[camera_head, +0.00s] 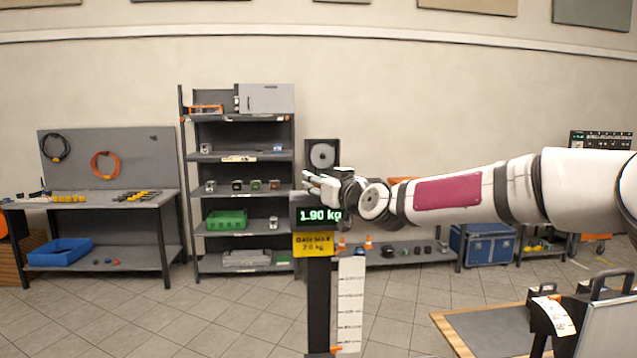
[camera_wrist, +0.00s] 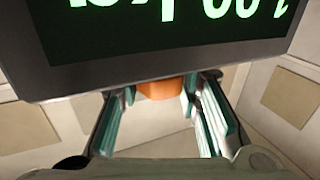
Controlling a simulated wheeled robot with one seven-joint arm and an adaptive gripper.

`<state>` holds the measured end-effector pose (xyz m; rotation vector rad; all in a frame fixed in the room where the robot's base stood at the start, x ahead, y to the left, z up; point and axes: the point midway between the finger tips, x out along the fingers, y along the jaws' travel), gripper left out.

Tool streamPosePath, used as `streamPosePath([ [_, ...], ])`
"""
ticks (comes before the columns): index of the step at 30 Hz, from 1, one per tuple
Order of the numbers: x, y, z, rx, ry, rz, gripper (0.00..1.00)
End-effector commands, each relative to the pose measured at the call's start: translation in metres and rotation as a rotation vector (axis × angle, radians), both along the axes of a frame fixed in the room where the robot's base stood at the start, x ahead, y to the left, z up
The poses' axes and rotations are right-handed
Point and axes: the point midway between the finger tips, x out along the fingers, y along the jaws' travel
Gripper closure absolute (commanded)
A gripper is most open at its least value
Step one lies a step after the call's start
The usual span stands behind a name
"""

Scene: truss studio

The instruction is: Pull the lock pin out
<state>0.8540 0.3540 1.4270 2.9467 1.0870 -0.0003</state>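The lock pin is not clearly identified in the head view. In the wrist view an orange block-like part (camera_wrist: 160,88), possibly the pin's head, shows just below the display housing, its upper side hidden. My gripper (camera_wrist: 158,100) has its teal-padded fingers spread wide, one on each side of that part near the tips. I cannot tell whether they touch it. In the head view my gripper (camera_head: 314,181) is level, pointing left, just above the scale's display (camera_head: 320,215), which reads 1.90 kg.
A yellow load sign (camera_head: 313,244) and a white ruled strip (camera_head: 350,300) with an orange pointer (camera_head: 336,349) are on the scale post. A wood-edged table (camera_head: 450,335) carries a dark case at the lower right. Shelves (camera_head: 240,158) and a workbench (camera_head: 100,203) stand behind.

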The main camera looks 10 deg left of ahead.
Motion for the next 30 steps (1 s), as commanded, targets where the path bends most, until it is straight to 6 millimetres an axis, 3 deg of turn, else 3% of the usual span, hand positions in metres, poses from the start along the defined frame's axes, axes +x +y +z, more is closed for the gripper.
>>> streamPosePath([
  [1,0.000,0.000,0.000,0.000,0.000,0.000,0.90],
  [3,0.000,0.000,0.000,0.000,0.000,0.000,1.00],
  [8,0.000,0.000,0.003,0.001,-0.002,0.000,1.00],
  [15,0.000,0.000,0.033,0.000,-0.005,-0.001,1.00],
  [23,0.000,0.000,0.037,0.005,-0.005,-0.002,1.00],
  [24,0.000,0.000,0.038,0.005,-0.005,-0.002,0.65],
  [26,0.000,0.000,0.038,0.005,-0.005,-0.001,0.51],
  [30,0.000,0.000,0.036,0.003,-0.003,-0.001,0.49],
])
